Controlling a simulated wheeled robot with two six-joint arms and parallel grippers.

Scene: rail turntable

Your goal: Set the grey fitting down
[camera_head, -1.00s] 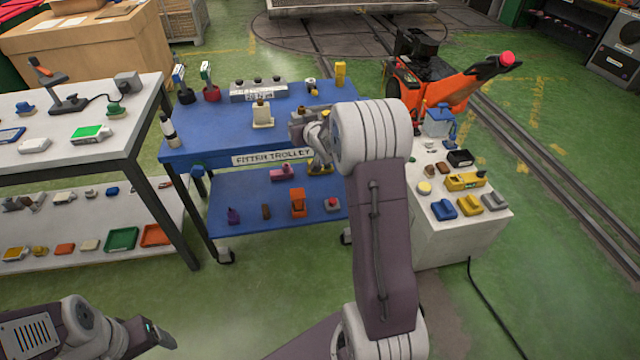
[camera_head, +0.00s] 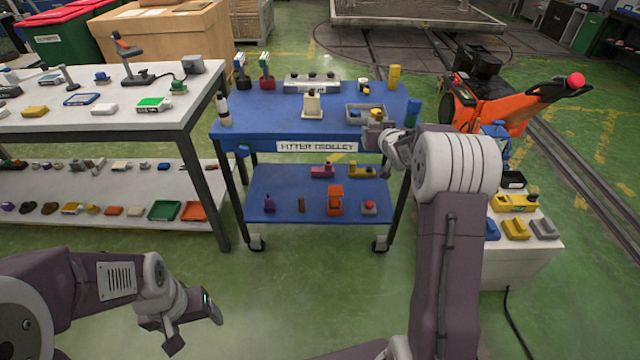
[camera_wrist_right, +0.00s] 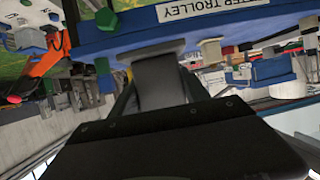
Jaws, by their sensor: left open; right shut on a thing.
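The grey fitting (camera_wrist_right: 160,80) is a plain grey block between the dark fingers in the right wrist view. My right gripper (camera_head: 376,139) is shut on it, at the front edge of the blue fitter trolley (camera_head: 265,118), right of its label. In the head view my wrist mostly hides the fitting. I cannot tell whether it touches the trolley. My left gripper (camera_head: 194,328) is open and empty, low over the green floor at the front left.
A grey tray (camera_head: 352,117) stands just behind my right gripper. A cream block (camera_head: 312,105) and a grey box (camera_head: 311,84) with dark knobs are also on the trolley top. A white table (camera_head: 60,125) stands left, a white cabinet (camera_head: 520,265) right. The blue top's front left is mostly clear.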

